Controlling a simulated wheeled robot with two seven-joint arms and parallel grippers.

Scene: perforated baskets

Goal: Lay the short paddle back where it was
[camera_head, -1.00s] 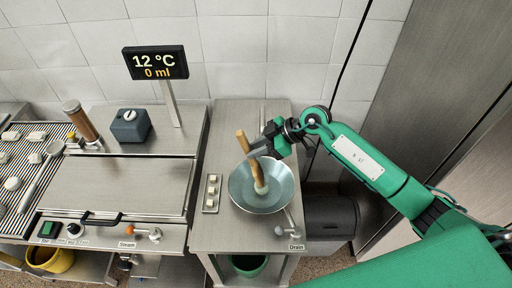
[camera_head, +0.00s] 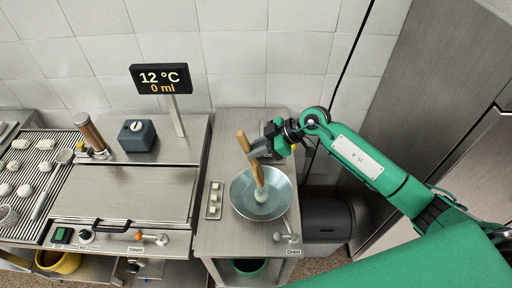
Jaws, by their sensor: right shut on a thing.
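A short paddle with a wooden handle (camera_head: 245,145) and a pale rounded lower end (camera_head: 261,195) stands tilted in a shallow metal bowl (camera_head: 244,204). My right gripper (camera_head: 257,152) is shut on the paddle's handle above the bowl. The paddle's lower end is at the bowl, but I cannot tell whether it touches the bottom. My left gripper does not show.
A strip of small pale blocks (camera_head: 215,200) lies left of the bowl. A drain lever (camera_head: 285,233) is at its front right. A sign reading 12 °C and 0 ml (camera_head: 161,79) stands behind. A steel lid (camera_head: 125,193) and slatted rack (camera_head: 45,165) are left.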

